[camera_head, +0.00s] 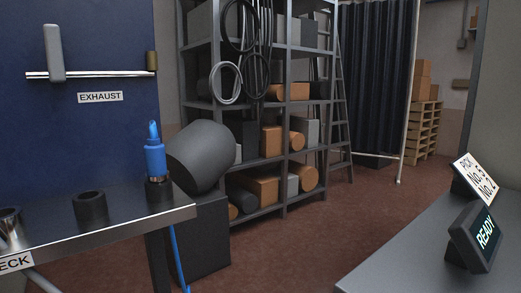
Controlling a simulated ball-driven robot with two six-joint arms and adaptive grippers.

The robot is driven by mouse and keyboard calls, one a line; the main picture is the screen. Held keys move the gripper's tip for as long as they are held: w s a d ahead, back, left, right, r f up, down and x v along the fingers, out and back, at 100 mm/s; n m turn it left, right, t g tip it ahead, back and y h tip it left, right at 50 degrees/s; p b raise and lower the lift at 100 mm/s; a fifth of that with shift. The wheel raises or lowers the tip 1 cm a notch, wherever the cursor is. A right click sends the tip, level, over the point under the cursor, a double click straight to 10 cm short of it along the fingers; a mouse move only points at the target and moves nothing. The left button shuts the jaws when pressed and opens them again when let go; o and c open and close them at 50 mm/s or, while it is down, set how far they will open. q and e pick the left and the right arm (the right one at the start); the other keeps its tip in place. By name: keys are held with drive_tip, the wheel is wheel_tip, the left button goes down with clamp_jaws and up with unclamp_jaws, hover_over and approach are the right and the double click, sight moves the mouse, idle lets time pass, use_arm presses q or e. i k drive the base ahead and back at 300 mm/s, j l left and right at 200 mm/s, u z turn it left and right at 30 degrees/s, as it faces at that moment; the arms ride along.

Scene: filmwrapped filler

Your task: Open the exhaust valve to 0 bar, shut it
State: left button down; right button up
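The exhaust valve's grey lever (54,53) stands upright, crosswise to a horizontal chrome pipe (100,74) on the dark blue panel (110,25) at the upper left. A white EXHAUST label (100,97) is fixed below the pipe. A dark brass-coloured fitting (152,61) sits at the pipe's right end. No pressure gauge or bar reading shows in this view. Neither of my grippers is in view.
A metal bench (140,213) below the panel carries a black ring holder (90,206) and a blue nozzle (155,156) with a blue hose. A grey counter (410,255) at the right holds a READY display (478,237) and a PICK sign (475,178). Shelving (283,110) stands behind open red floor.

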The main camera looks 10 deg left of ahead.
sight(52, 35)
drive_tip(key=u, duration=1.4)
